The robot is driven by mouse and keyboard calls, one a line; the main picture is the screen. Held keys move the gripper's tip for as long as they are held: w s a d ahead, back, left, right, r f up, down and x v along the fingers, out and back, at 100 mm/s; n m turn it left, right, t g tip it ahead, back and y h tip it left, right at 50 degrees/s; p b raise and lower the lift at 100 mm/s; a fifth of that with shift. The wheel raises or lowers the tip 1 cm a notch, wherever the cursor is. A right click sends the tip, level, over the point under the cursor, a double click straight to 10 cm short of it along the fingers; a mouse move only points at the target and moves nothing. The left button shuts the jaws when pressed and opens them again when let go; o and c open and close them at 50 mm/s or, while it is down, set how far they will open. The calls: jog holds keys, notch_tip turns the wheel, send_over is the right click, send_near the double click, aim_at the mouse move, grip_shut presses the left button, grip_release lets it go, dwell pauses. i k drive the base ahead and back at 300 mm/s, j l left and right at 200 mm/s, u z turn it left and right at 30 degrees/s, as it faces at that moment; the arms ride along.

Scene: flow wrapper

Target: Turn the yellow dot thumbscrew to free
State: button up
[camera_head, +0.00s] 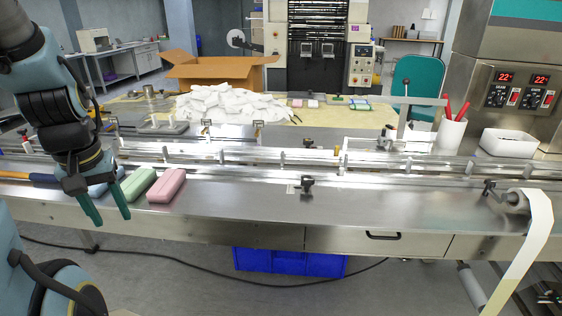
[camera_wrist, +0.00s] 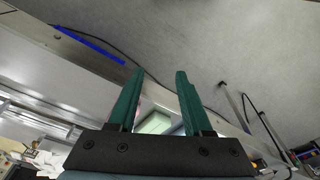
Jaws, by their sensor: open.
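My gripper (camera_head: 107,212) is at the left of the head view, fingers pointing down, open and empty over the front edge of the steel conveyor table (camera_head: 240,212). Its two teal fingers (camera_wrist: 160,72) stand apart in the wrist view. A small black clamp with a knob (camera_head: 307,184) sits at the table's middle, well to the right of my gripper. Another dark knob (camera_head: 489,187) is at the right, near the film roll. A small yellow spot (camera_head: 337,149) shows behind the guide rails. I cannot tell which part is the yellow dot thumbscrew.
A green bar (camera_head: 139,184) and a pink bar (camera_head: 166,186) lie just right of my gripper; a blue one (camera_head: 98,189) is partly hidden behind it. Guide rails (camera_head: 250,157) run along the table. A blue crate (camera_head: 290,262) stands below. The front tabletop between pink bar and clamp is clear.

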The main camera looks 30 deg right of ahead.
aim_at(308, 142)
jog(key=z, duration=1.35)
jog(key=k+l+u, duration=0.1)
jog(key=l, duration=0.15)
jog(key=k+l, duration=0.15)
jog(key=i+j+z, duration=0.25)
jog(key=i+j, duration=0.15)
jog(key=j, duration=0.3)
jog(key=i+j+z, duration=0.15)
jog(key=j, duration=0.2)
jog(key=u, duration=0.35)
jog(key=l+u, duration=0.25)
jog(key=u, duration=0.2)
jog(key=l+u, duration=0.25)
jog(key=u, duration=0.15)
jog(key=l+u, duration=0.25)
jog(key=u, duration=0.2)
jog(key=k+l+u, duration=0.1)
jog(key=u, duration=0.3)
jog(key=k+l+u, duration=0.45)
jog(key=k+l, duration=0.8)
jog(key=l, duration=0.1)
